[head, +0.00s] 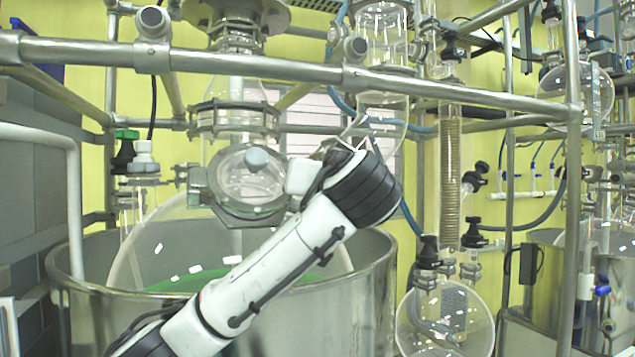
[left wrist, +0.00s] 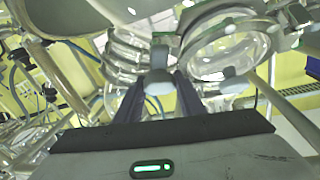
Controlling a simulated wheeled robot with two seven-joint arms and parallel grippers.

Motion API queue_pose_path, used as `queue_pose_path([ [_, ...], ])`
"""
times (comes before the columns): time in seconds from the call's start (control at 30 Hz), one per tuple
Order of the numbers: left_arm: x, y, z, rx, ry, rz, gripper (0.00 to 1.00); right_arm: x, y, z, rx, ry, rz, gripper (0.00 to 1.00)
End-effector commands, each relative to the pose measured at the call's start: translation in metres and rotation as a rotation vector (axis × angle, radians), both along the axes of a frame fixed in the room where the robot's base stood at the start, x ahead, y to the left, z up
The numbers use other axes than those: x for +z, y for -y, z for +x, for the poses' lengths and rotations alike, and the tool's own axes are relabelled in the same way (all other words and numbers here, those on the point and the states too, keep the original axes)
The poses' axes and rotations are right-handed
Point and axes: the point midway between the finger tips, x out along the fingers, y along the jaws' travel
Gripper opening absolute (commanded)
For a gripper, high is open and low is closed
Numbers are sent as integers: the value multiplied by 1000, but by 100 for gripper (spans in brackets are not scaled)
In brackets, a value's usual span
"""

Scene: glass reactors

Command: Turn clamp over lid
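The round glass lid (head: 243,187) sits in a metal ring on the front of the glass vessel, and it also shows in the left wrist view (left wrist: 226,46). A grey rounded knob (head: 257,158) shows at the lid's upper part. In the left wrist view, a pale grey clamp knob (left wrist: 158,85) on a short stem lies between the two dark fingers of my left gripper (left wrist: 159,79). The fingers stand apart with gaps beside the knob, and I cannot tell how deep it sits between them. In the head view, my left wrist hides the fingertips. My right gripper is not in view.
A thick metal rail (head: 290,67) crosses above the lid. A large steel tub (head: 345,310) stands below, with a glass vessel inside. A round flask (head: 446,315) and a coil condenser (head: 450,180) are close on the right. An upright pole (head: 572,190) stands farther right.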

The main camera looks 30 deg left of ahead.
Motion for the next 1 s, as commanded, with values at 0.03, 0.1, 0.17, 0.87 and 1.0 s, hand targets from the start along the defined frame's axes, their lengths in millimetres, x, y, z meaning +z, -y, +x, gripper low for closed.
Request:
queue_pose_path([
  [0.03,0,0,0,0,0,0,13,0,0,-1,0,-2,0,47],
  [0.1,0,0,0,-1,-1,1,13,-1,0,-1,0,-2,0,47],
  [0.17,0,0,0,-4,-3,3,13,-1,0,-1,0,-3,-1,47],
  [0.87,0,0,0,-292,-262,219,13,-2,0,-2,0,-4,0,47],
  [1.0,1,0,0,-378,-341,286,13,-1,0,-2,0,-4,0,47],
])
